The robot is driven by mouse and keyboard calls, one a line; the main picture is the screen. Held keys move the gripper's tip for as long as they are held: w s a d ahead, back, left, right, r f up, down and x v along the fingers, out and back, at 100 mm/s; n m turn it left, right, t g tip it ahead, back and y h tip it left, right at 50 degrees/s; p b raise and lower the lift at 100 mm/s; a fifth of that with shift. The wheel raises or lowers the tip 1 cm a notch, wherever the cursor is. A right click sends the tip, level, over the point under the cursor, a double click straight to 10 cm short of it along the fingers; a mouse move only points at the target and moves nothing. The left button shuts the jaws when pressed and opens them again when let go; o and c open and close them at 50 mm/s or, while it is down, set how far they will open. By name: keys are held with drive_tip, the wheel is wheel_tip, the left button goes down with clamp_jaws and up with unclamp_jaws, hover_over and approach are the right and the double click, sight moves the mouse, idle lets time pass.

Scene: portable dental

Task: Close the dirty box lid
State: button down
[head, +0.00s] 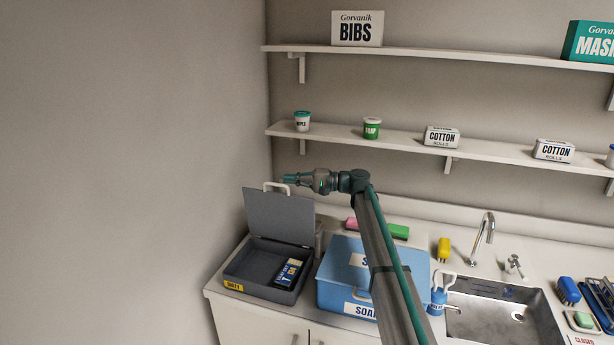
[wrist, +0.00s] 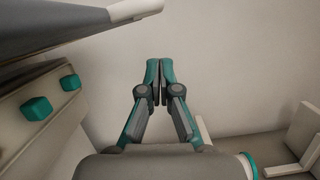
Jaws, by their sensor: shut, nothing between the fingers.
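The dirty box (head: 242,291) is a dark grey box with a yellow DIRTY label, at the left end of the counter. Its grey lid (head: 278,218) stands raised at the back, with a white handle (head: 270,185) on its top edge. A dark packet (head: 289,272) lies inside. My gripper (head: 285,179) is shut and empty, beside the handle at the lid's top; I cannot tell whether they touch. In the wrist view the closed fingertips (wrist: 160,72) show against the pale wall. A dark slab at the upper left there looks like the lid (wrist: 50,32), apart from the fingers.
A blue box labelled SOAK (head: 342,290) stands right of the dirty box, partly behind my arm. A sink (head: 497,318) with a tap (head: 484,238) is farther right. Shelves (head: 400,140) hold small boxes and tubs above. A wall (head: 120,170) bounds the left.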

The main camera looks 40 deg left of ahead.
drive_tip(key=s, duration=0.1)
drive_tip(key=s+d+p, duration=0.1)
drive_tip(key=s, duration=0.1)
drive_tip(key=shift+s+d+r, duration=0.2)
drive_tip(key=shift+s+d, duration=0.05)
drive_tip(key=shift+s, duration=0.05)
